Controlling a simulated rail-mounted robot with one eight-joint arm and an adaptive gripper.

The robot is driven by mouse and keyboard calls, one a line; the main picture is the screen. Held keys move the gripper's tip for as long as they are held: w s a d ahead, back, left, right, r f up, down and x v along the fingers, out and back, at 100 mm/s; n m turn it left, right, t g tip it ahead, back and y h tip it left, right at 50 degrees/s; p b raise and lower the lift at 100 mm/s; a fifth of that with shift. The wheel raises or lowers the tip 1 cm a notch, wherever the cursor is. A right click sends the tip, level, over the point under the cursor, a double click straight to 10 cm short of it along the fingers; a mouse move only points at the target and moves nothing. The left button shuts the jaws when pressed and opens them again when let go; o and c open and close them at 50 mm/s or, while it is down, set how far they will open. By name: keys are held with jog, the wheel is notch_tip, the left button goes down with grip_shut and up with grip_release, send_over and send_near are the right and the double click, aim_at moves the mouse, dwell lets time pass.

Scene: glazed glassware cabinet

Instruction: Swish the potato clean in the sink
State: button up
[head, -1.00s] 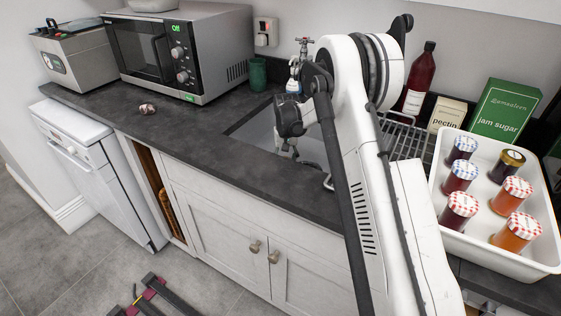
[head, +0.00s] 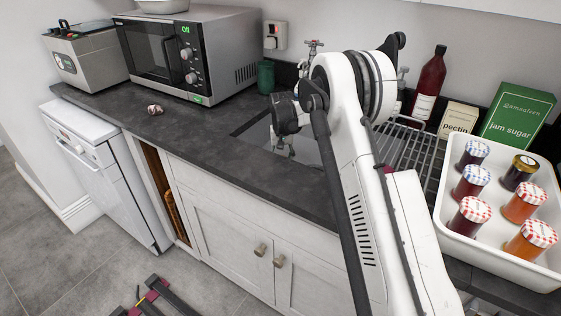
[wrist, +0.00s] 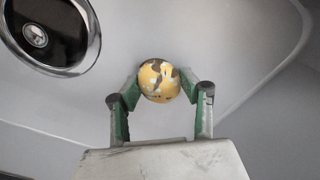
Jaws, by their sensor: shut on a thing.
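The potato (wrist: 158,82) is yellow with dark brown and pale patches. My gripper (wrist: 160,86) is shut on it, with a green-lined finger at each side in the wrist view. The pale grey sink (wrist: 235,45) lies behind it, with a round dark drain (wrist: 38,35) at the upper left. In the head view my gripper (head: 282,147) points down into the sink (head: 308,153) in the dark counter. My arm hides much of the basin, and the potato cannot be made out there. I cannot tell how deep any water is.
A tap (head: 313,47) and a green cup (head: 266,77) stand behind the sink. A wire rack (head: 408,150) and a white tray of jars (head: 452,232) are to the right. A microwave (head: 190,50) and small brown-and-white lump (head: 155,109) are left.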

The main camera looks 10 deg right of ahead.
jog(key=shift+s+d+b, duration=0.5)
jog(key=shift+s+d, duration=1.15)
jog(key=shift+s, duration=0.1)
jog(key=shift+w+a+b, duration=0.4)
jog(key=shift+w+a, duration=1.65)
jog(key=shift+w, duration=0.15)
jog(key=shift+s+d+b, duration=0.6)
jog(key=shift+s+d, duration=1.45)
jog(key=shift+s, duration=0.1)
jog(key=shift+w+a, duration=2.05)
jog(key=shift+w, duration=0.1)
jog(key=shift+s+d+b, duration=0.8)
jog(key=shift+s+d, duration=1.3)
jog(key=shift+s, duration=0.1)
jog(key=shift+w+a, duration=2.1)
jog(key=shift+w, duration=0.1)
jog(key=shift+r+p, duration=2.1)
jog(key=shift+r, duration=2.9)
jog(key=shift+c, duration=0.2)
jog(key=shift+r, duration=0.1)
